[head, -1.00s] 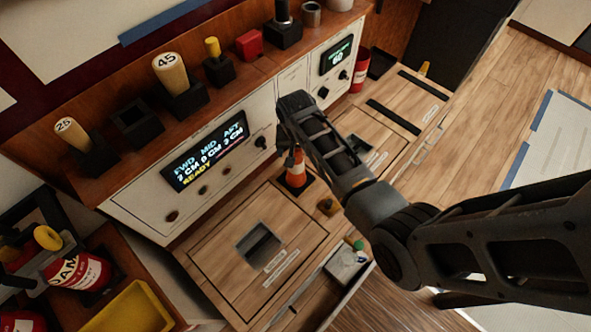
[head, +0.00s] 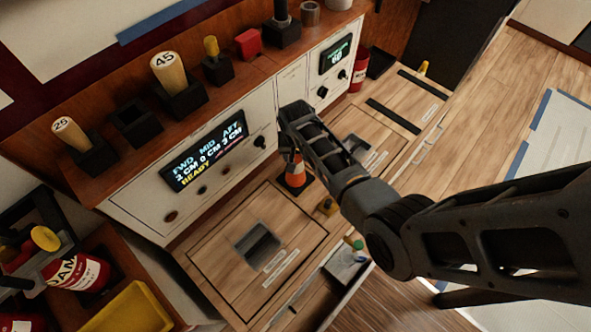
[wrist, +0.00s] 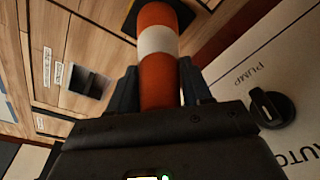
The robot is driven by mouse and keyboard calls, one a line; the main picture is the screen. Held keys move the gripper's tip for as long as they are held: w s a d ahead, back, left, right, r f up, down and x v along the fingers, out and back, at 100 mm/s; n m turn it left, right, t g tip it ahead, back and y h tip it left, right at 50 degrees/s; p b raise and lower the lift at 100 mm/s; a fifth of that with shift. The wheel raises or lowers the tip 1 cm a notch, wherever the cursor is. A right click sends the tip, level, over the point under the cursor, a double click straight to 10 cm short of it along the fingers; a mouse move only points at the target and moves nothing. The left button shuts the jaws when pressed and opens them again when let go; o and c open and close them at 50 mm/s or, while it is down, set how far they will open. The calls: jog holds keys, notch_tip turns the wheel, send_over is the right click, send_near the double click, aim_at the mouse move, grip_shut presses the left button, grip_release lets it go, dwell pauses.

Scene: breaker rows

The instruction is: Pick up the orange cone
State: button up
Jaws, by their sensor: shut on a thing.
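The orange cone (head: 297,173) with a white band and a dark square base stands on the wooden worktop, in front of the white panel. In the wrist view the cone (wrist: 158,75) lies between the two dark fingers of my gripper (wrist: 158,88), which is shut on it near its narrow end. In the head view my arm's end hides the top of the cone and my fingers. I cannot tell from these views whether the base touches the worktop.
The white panel (head: 223,172) with a lit display is close behind the cone. A PUMP knob (wrist: 271,107) sits close to the right finger. A square recess (head: 257,243) is in the worktop at left. An open drawer (head: 345,268) is in front.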

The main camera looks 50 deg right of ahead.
grip_shut()
dwell(0.4)
